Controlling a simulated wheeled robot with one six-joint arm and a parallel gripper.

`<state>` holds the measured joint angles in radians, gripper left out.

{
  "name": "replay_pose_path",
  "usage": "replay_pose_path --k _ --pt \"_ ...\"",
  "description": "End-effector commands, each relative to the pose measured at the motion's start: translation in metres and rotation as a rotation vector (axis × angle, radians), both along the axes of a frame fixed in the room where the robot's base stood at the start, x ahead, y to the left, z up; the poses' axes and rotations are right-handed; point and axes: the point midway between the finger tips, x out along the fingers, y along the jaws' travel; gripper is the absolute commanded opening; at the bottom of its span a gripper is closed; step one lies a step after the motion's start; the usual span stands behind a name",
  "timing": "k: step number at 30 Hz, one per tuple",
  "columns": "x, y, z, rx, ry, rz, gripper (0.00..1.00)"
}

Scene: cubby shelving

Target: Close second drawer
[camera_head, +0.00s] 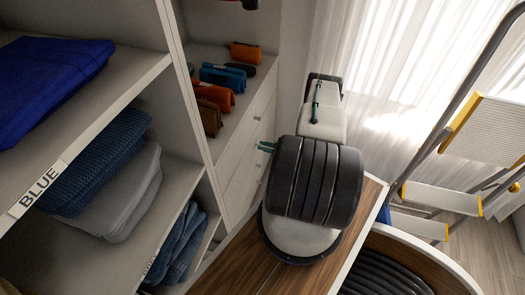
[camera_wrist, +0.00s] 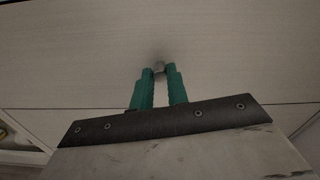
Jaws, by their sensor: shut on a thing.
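The white drawers (camera_head: 241,166) stand below the shelf top in the middle of the head view, their fronts seen at a steep angle. My gripper (camera_head: 266,147) meets one of these fronts with its green fingertips. In the wrist view, a pale drawer front (camera_wrist: 230,55) fills most of the picture, with a seam along its lower edge. My gripper (camera_wrist: 159,74) is shut on a small grey handle (camera_wrist: 158,67) on that front. My arm hides part of the drawers, and I cannot tell whether this drawer stands slightly out.
Orange, brown and dark blue cases (camera_head: 219,96) lie on the shelf above the drawers. Folded blue and grey fabrics (camera_head: 110,165) fill the cubbies at left. A stepladder (camera_head: 440,195) stands at right, before white curtains (camera_head: 400,60).

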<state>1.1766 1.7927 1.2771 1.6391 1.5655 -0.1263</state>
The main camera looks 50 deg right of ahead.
Motion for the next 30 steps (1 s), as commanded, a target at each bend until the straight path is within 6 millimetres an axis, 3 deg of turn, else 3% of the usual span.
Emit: replay_pose_path --k 9,10,12,22,30 --pt "0.001 -0.005 0.000 0.001 0.000 -0.010 0.00" --pt "0.001 -0.005 0.000 0.001 0.000 -0.010 0.24" --pt "0.001 -0.005 0.000 0.001 0.000 -0.011 0.38" --pt "-0.006 -0.009 0.000 0.001 0.000 -0.016 0.38" --pt "-0.046 -0.022 0.000 0.002 0.000 -0.017 0.38"
